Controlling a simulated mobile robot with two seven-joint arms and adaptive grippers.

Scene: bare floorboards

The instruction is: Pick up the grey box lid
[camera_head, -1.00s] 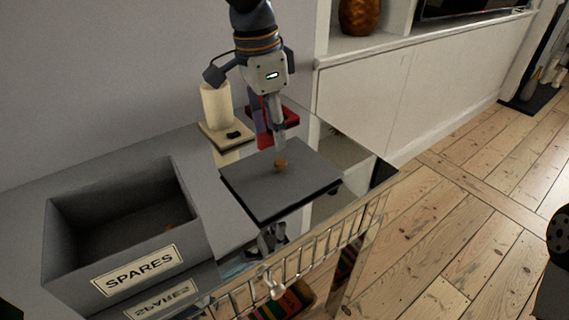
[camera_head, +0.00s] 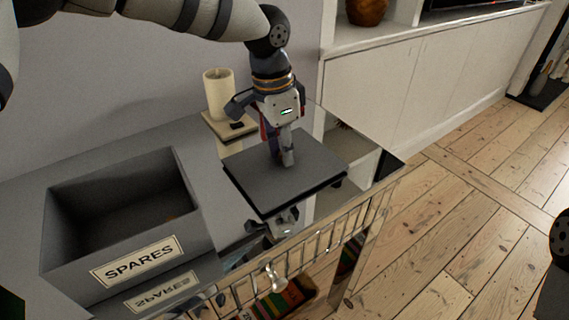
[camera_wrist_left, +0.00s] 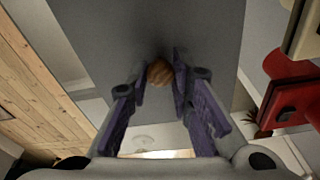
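The grey box lid (camera_head: 245,178) is a flat dark square plate on the glass-topped table. My left gripper (camera_head: 287,162) points down onto its middle and hides the knob in the head view. In the left wrist view, the round brown knob (camera_wrist_left: 160,72) lies between the fingertips of my left gripper (camera_wrist_left: 163,80), which sit close against it on both sides. The plate (camera_wrist_left: 110,45) fills the view beyond them. Whether the lid is raised off the table I cannot tell. My right gripper is out of view.
An open grey box labelled SPARES (camera_head: 60,240) stands to the left, with something brown inside. A red object (camera_wrist_left: 290,95) is close by on the right in the wrist view. A wire rack (camera_head: 300,262) runs along the front.

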